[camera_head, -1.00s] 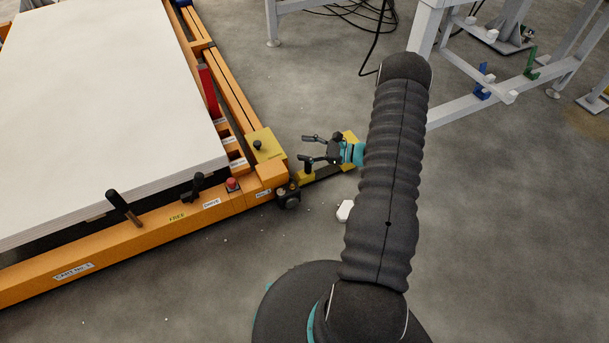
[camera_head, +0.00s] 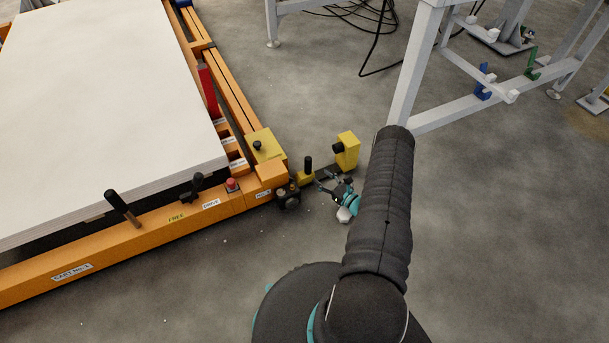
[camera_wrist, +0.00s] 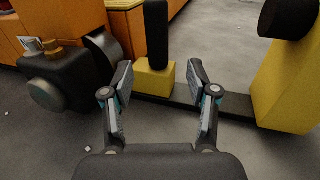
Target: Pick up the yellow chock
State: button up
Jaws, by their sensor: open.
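The yellow chock (camera_head: 306,176) stands on the floor beside the cart's front corner caster, with an upright black handle. In the wrist view the chock (camera_wrist: 154,78) shows ahead, framed between my fingers, with its handle running up past the top edge. A dark flat bar (camera_head: 330,174) runs from it to a taller yellow block (camera_head: 347,150) with a black knob. My gripper (camera_head: 326,187) is low, just in front of the chock and bar. It also shows in the wrist view (camera_wrist: 162,72), with its fingers spread apart and nothing held. I cannot tell whether a fingertip touches the chock.
The black caster (camera_wrist: 72,85) is close to my left finger. The orange cart (camera_head: 225,208) with white sheets (camera_head: 105,100) fills the left. A grey frame (camera_head: 413,70) stands at the back right.

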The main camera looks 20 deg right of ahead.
aim_at(307, 166)
jog(key=shift+x, duration=4.15)
jog(key=shift+a, duration=0.15)
grip_shut()
